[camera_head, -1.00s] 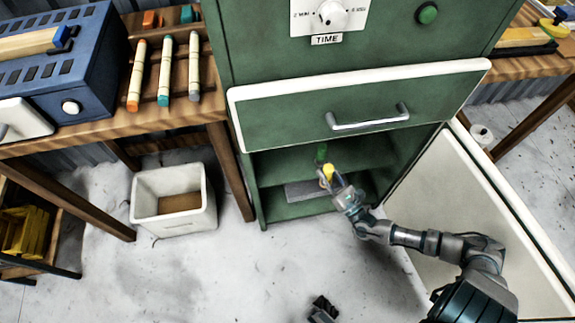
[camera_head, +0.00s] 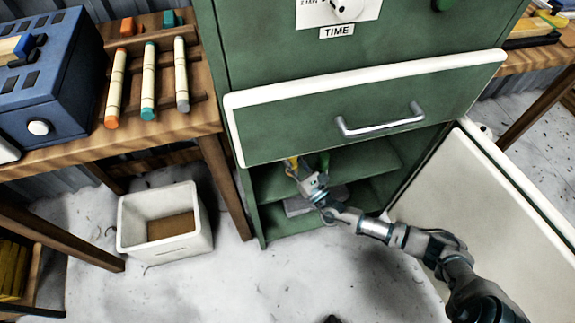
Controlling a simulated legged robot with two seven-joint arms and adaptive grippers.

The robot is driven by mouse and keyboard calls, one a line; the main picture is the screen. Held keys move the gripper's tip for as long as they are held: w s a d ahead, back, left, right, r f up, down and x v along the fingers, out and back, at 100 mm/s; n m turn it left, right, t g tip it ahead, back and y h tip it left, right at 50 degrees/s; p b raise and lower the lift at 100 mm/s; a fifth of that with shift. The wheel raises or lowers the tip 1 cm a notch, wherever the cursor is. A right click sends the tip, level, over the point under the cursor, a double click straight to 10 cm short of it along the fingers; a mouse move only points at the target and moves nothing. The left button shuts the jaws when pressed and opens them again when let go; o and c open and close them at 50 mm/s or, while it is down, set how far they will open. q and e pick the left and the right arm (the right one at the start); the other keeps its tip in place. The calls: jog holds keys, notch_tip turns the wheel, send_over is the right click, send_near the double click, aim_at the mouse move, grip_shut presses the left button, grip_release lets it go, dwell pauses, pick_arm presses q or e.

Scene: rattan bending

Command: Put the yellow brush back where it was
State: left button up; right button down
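The yellow brush (camera_head: 291,163) shows as a small yellow-orange piece at the tip of my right gripper (camera_head: 296,170), inside the open lower compartment of the green cabinet (camera_head: 268,190). My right gripper appears shut on it; the fingers are small and partly blend with the brush. The brush is at the left part of the compartment, just under the drawer's lower edge, with its upper part hidden. My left gripper is not recognisable in view.
A white-edged drawer front (camera_head: 290,120) juts out above the compartment. The cabinet door (camera_head: 480,190) hangs open at right. A grey flat item (camera_head: 300,206) lies on the lower shelf. A white bin (camera_head: 165,245) stands left, below a wooden table (camera_head: 190,122) with several rattan sticks.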

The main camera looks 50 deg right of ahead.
aim_at(296, 171)
notch_tip(296, 171, down, 4)
jog(key=shift+a+b, duration=0.1)
jog(key=shift+b, duration=0.9)
jog(key=shift+r, duration=0.45)
jog(key=shift+f, duration=0.65)
jog(key=shift+s, duration=0.1)
